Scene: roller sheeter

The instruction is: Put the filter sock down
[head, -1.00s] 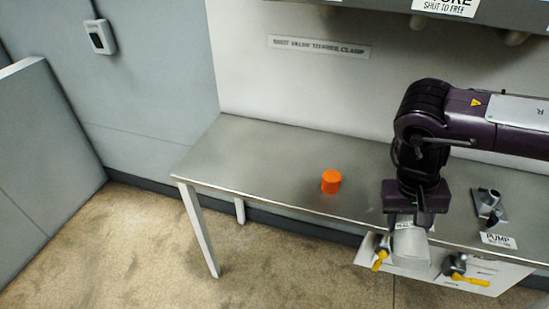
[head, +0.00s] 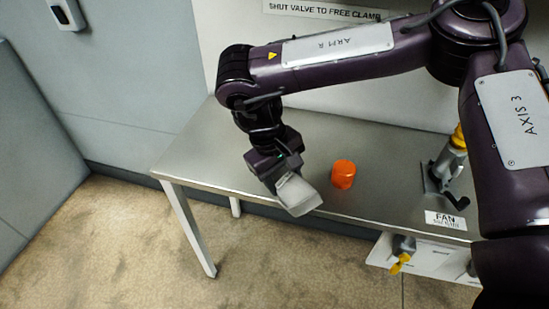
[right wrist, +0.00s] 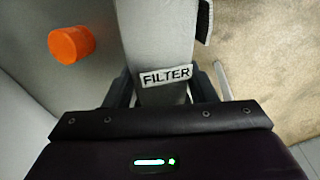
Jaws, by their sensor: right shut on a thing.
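The filter sock (head: 298,194) is a pale grey piece held in my right gripper (head: 277,172). In the right wrist view, my right gripper (right wrist: 158,90) has a finger on each side of the sock (right wrist: 158,40), which bears a white label reading FILTER. In the head view the sock slants down to the right, near the front edge of the steel table (head: 205,150). I cannot tell whether it touches the table. My left gripper is not in view.
An orange cylinder (head: 343,174) stands on the table just right of the sock. Further right are a holder with a yellow-topped part (head: 452,160) and a FAN label (head: 445,220). Yellow-handled valves (head: 400,262) sit below the front edge. The table's left end is clear.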

